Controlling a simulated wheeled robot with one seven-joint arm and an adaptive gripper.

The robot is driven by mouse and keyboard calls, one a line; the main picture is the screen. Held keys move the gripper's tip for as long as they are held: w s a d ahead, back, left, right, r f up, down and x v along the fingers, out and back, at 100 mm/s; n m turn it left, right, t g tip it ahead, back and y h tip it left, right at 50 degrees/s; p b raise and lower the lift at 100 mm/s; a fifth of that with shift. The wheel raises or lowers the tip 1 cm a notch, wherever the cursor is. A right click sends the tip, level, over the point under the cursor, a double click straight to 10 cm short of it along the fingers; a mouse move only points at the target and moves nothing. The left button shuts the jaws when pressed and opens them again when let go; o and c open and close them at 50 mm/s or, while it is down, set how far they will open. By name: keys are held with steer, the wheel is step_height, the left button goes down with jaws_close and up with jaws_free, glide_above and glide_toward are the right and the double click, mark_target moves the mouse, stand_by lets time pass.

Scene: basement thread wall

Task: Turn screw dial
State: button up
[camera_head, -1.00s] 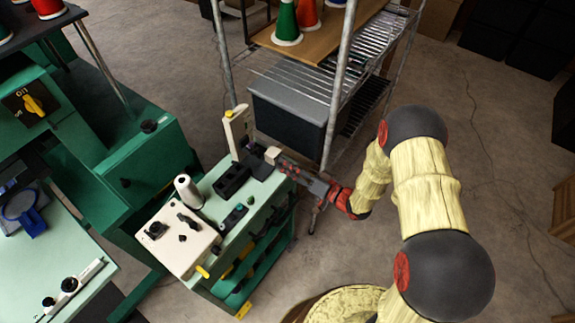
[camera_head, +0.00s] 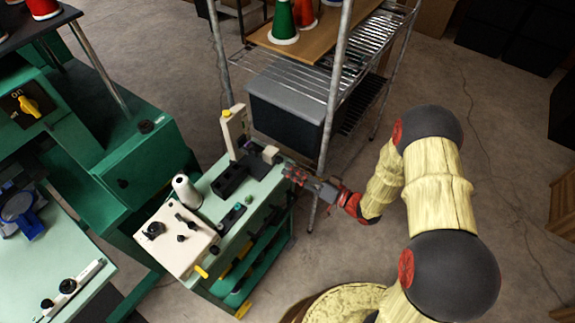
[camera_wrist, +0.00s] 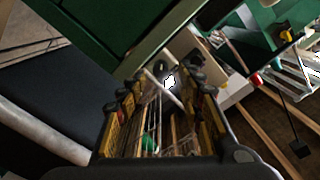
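A green cart (camera_head: 262,205) carries a small machine with a white box (camera_head: 177,238) that has black knobs (camera_head: 155,229) on top. At the cart's far end stand an upright cream post (camera_head: 234,128), a dark fixture (camera_head: 250,158) and a small cream block (camera_head: 271,154). I cannot tell which part is the screw dial. My gripper (camera_head: 290,172) is just right of the cream block, at the cart's far right edge, apart from the block. In the wrist view its fingers (camera_wrist: 163,88) stand apart with nothing clearly held between them.
A wire shelf (camera_head: 290,70) with a grey bin (camera_head: 290,108) stands behind the cart, its post close to my gripper. A white thread cone (camera_head: 187,190) stands on the cart. A green machine (camera_head: 135,165) is at left. Open floor lies right.

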steer(key=v, duration=0.4)
stand_by(0.3)
step_height(320, 180, up, 8)
steer(key=w+a+n+g+p, duration=0.1)
steer(key=w+a+n+p, duration=0.1)
steer(key=n, duration=0.2)
steer(key=n+g+h, duration=0.2)
steer(key=n+h, duration=0.2)
glide_toward(282, 161)
steer(key=shift+y, duration=0.3)
steer(key=b+x, duration=0.1)
steer(key=x, duration=0.3)
steer(key=b+x, duration=0.1)
steer(key=x, duration=0.3)
steer(key=shift+w+f+b, duration=0.1)
steer(key=shift+f+b, duration=0.25)
steer(key=c, duration=0.3)
jaws_close()
